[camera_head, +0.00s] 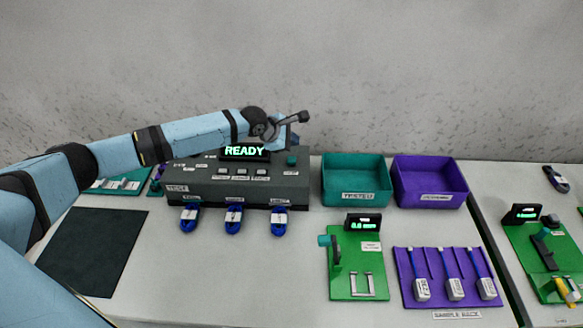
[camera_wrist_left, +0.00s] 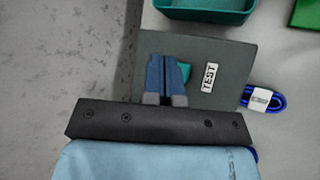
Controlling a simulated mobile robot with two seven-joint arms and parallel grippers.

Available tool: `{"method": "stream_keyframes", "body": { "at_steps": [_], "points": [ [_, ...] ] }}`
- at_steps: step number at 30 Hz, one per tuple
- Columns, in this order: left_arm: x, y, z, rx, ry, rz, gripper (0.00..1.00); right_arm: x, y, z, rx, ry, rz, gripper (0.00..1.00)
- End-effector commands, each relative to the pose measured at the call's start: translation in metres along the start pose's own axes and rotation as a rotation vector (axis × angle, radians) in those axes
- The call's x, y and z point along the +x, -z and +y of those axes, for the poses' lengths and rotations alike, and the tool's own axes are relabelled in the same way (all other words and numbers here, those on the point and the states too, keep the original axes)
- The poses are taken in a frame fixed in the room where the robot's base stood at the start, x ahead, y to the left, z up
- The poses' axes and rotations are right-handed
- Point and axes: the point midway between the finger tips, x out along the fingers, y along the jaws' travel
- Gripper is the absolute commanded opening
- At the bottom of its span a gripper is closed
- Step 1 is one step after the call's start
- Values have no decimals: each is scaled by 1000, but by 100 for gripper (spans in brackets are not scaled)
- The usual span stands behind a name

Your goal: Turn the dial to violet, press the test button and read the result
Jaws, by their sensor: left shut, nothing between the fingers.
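The grey test box (camera_head: 240,190) stands on the table, with a lit display (camera_head: 245,151) reading READY. A teal button (camera_head: 292,160) sits at its right end. In the left wrist view the teal button (camera_wrist_left: 185,72) is partly hidden by my fingers, beside a TEST label (camera_wrist_left: 209,77). My left gripper (camera_head: 298,118) is shut and empty above the box's right end; its blue fingers (camera_wrist_left: 164,72) show together in the wrist view. I cannot make out the dial or its setting; my arm covers part of the box top. My right gripper is not in view.
Several blue cable coils (camera_head: 234,219) lie before the box. A teal bin (camera_head: 357,180) and a violet bin (camera_head: 430,182) stand to its right. A green fixture (camera_head: 357,262) and a violet rack (camera_head: 449,276) lie in front of them. A dark mat (camera_head: 93,252) lies left.

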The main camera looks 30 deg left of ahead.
Motion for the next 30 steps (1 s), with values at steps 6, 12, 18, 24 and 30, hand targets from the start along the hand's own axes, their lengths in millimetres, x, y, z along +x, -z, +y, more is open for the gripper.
{"method": "stream_keyframes", "body": {
  "at_steps": [6,12,18,24,30],
  "points": [
    [19,14,-15,-1,1,-1,0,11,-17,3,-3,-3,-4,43],
    [26,19,-19,-1,0,0,0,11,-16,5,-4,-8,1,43],
    [26,19,-19,0,0,0,0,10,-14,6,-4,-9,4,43],
    [26,19,-19,0,0,0,0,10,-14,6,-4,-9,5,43],
    [26,19,-19,0,0,0,0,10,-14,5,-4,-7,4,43]
  ]
}}
